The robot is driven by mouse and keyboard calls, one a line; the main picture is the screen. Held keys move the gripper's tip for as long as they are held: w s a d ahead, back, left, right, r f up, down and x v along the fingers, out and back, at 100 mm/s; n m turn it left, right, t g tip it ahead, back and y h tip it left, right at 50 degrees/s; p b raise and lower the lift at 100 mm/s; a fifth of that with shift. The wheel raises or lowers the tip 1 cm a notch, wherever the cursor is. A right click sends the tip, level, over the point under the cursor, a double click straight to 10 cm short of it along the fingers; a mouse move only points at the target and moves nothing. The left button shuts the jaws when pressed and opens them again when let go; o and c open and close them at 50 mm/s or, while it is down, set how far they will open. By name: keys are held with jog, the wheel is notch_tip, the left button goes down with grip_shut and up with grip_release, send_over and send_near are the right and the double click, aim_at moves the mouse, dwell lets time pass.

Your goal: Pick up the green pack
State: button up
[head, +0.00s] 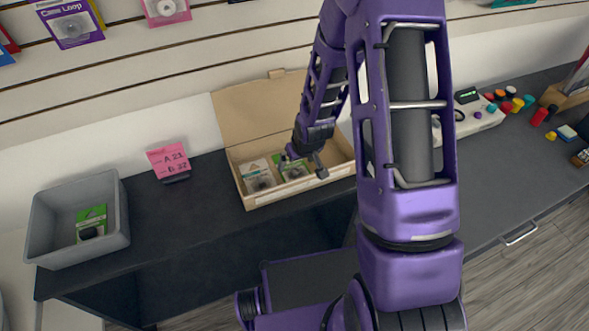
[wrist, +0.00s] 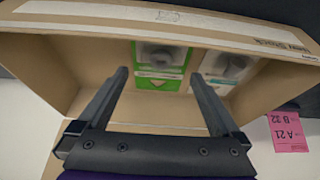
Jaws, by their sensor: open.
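A green pack (head: 292,174) with a clear window over a dark item lies in the open cardboard box on the counter. In the wrist view the green pack (wrist: 160,80) shows beyond and between my fingers. My gripper (head: 305,165) is open and empty over the box; its two fingers also show in the wrist view (wrist: 158,76). The fingers appear apart from the pack. Another green pack (head: 91,222) lies in the grey bin (head: 118,218) at the left.
A white pack (head: 257,176) lies left of the green one in the cardboard box (head: 250,203); the box lid (head: 243,112) stands open behind. A pink note (head: 168,159) stands on the counter between bin and box. Small coloured items (head: 510,105) stand at the right.

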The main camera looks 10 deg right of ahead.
aim_at(295, 167)
jog(key=shift+x, duration=1.1)
jog(key=c, duration=1.4)
notch_tip(295, 167, up, 10)
jog(key=shift+r+p, duration=0.1)
jog(key=shift+p, duration=0.35)
jog(key=shift+c, duration=0.2)
